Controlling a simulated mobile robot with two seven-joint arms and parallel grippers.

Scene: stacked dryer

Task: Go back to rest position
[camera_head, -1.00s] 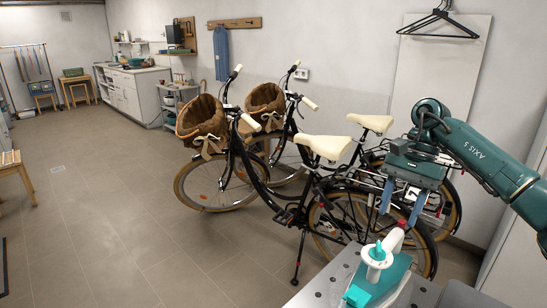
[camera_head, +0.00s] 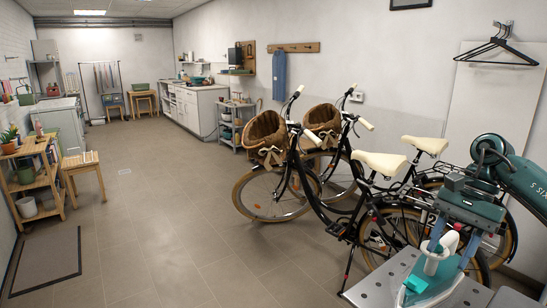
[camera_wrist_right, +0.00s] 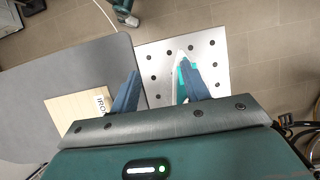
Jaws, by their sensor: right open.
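My right gripper (camera_head: 455,246) hangs open at the lower right, its blue fingers pointing down. In the wrist view the fingers of this gripper (camera_wrist_right: 158,72) are spread with nothing gripped between them. A white and teal iron (camera_head: 432,280) rests on a perforated metal plate (camera_head: 372,291), just below and beside the fingers. In the wrist view the iron (camera_wrist_right: 180,72) is partly hidden behind one finger.
Two black bicycles (camera_head: 345,215) with wicker baskets stand behind the plate. In the wrist view a grey board (camera_wrist_right: 95,65) carries a wooden block (camera_wrist_right: 75,112) with partly visible lettering. A wooden shelf (camera_head: 38,185) and stool (camera_head: 82,160) stand at left. The middle floor is clear.

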